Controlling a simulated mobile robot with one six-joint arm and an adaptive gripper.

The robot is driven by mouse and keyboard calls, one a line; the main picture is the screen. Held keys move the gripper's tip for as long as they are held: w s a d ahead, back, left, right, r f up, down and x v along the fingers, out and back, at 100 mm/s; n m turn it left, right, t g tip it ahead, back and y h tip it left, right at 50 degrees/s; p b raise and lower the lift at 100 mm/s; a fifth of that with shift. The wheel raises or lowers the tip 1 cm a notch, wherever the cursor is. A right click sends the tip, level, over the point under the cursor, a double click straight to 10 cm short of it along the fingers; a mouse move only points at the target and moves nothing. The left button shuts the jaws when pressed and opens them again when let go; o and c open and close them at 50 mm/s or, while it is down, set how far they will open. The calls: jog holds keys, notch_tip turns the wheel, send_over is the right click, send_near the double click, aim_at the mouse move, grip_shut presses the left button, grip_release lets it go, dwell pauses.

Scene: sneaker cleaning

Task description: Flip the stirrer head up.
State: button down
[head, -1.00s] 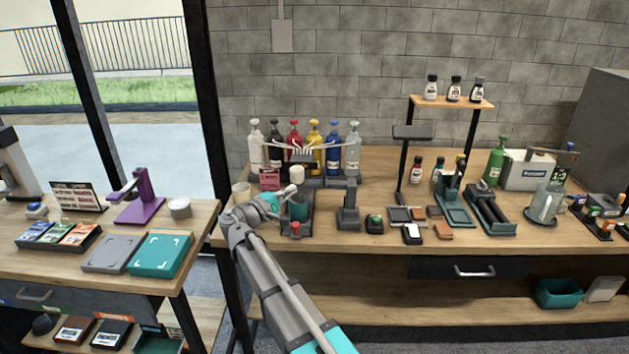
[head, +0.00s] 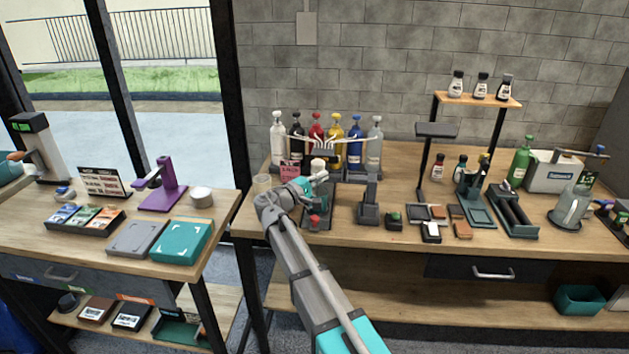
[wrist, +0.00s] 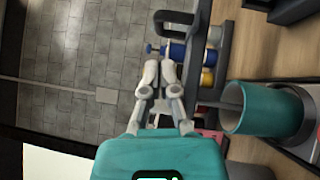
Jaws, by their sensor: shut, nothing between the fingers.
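The stirrer stands at the left end of the long workbench, partly hidden by my arm in the head view. Its dark base shows with a red knob (head: 315,221). In the wrist view a teal cup (wrist: 268,108) stands on the base at right, with a grey part reaching into its mouth. A white rounded piece (head: 318,164) shows just above my gripper; I cannot tell whether it is the stirrer head. My gripper (head: 322,178) is at the stirrer's upper part, shut and empty. The fingers (wrist: 160,68) also show in the wrist view, apart from the cup.
Several coloured pump bottles (head: 335,140) stand in a rack behind the stirrer. A dark upright stand (head: 370,203) is close on the right. A clear cup (head: 262,184) is at left. A pink sign (head: 290,170) stands behind my gripper.

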aim_at(336, 178)
jog(key=shift+p+x, duration=0.3)
jog(key=shift+x, duration=2.4)
jog(key=shift+d+r+p, duration=0.15)
jog(key=shift+r+p, duration=0.05)
jog(key=shift+p, duration=0.1)
